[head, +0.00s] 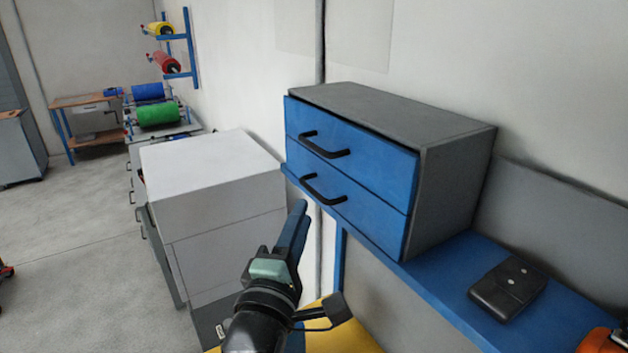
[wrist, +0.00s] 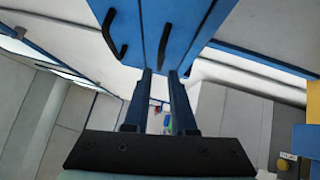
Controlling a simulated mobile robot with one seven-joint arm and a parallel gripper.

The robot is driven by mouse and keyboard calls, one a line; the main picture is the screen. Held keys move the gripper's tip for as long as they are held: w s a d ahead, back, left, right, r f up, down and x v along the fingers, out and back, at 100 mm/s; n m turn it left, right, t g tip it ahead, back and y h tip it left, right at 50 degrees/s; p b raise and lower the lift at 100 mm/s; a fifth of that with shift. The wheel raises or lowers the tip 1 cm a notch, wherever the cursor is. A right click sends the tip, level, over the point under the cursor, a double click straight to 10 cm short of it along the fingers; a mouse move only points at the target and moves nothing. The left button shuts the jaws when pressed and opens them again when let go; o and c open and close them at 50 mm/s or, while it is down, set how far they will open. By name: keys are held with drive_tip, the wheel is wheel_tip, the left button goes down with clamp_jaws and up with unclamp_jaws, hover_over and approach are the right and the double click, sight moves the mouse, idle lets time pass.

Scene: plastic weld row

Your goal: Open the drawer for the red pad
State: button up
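A grey cabinet (head: 455,180) with two blue drawers stands on a blue shelf. The upper drawer (head: 375,160) and the lower drawer (head: 365,215) each have a black bar handle. The upper handle (head: 325,147) and the lower handle (head: 322,190) are in clear view. Both drawers look shut or nearly so. My gripper (head: 302,207) is just below and left of the lower handle in the head view. In the wrist view my gripper (wrist: 161,75) has its fingers apart, with a handle (wrist: 164,45) close ahead of the tips; contact is unclear. No red pad is visible.
A black device (head: 507,289) lies on the blue shelf (head: 450,275) right of the cabinet. An orange object (head: 602,342) is at the lower right corner. A grey cabinet block (head: 215,190) stands left of my arm. Open floor (head: 70,250) lies further left.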

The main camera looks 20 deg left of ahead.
sight(312, 188)
drive_tip(key=w, duration=0.2)
drive_tip(key=w+p, duration=0.1)
drive_tip(key=w, duration=0.2)
drive_tip(key=w+a+r, duration=0.1)
drive_tip(key=w, duration=0.1)
drive_tip(key=shift+w+p, duration=0.15)
drive_tip(key=shift+p, duration=0.25)
clamp_jaws()
idle(1.0)
